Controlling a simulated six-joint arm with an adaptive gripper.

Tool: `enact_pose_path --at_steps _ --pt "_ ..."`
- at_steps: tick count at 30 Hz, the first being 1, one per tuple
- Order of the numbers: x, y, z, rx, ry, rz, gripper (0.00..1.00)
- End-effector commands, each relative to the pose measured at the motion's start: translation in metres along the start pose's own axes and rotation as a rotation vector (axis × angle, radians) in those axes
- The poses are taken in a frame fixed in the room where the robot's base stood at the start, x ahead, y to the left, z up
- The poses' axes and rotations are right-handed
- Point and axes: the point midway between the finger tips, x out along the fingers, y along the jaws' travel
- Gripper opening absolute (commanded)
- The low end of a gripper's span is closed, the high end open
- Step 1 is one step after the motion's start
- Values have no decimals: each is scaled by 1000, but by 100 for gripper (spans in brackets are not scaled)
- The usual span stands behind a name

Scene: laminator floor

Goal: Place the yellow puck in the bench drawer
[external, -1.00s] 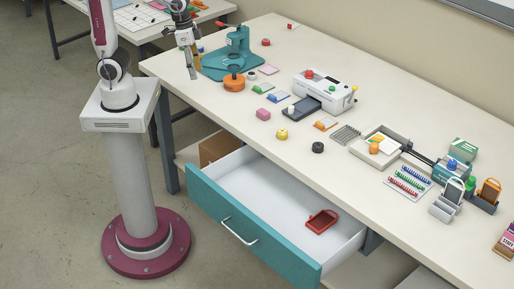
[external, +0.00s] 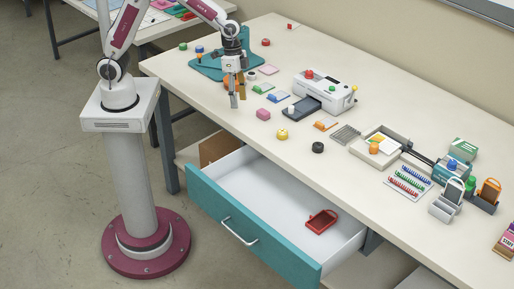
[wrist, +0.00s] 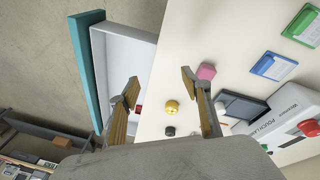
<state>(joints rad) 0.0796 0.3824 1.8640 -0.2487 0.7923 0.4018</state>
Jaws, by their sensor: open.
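The yellow puck (external: 282,134) stands on the bench top near its front edge, between the pink block and the black puck. In the wrist view the yellow puck (wrist: 172,107) appears between my two fingers, some way beyond them. The bench drawer (external: 240,184) is pulled open below the bench front. The drawer also shows at the left of the wrist view (wrist: 97,75). My gripper (external: 238,102) is open and empty above the bench, left of the puck.
A pink block (external: 263,114) and a black puck (external: 318,147) stand near the yellow puck. A white laminator (external: 325,91) is behind them. A teal press (external: 208,66) stands behind my gripper. Trays and holders fill the bench's right side.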

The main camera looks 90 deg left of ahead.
Motion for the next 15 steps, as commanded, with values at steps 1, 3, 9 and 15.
enact_pose_path --at_steps 1,3,9,15 --pt "9 -1 -9 16 1 6 48" --pt "20 -2 -21 43 8 14 48" --pt "45 -5 -55 124 40 32 48" --pt "59 -7 -89 213 91 37 48"
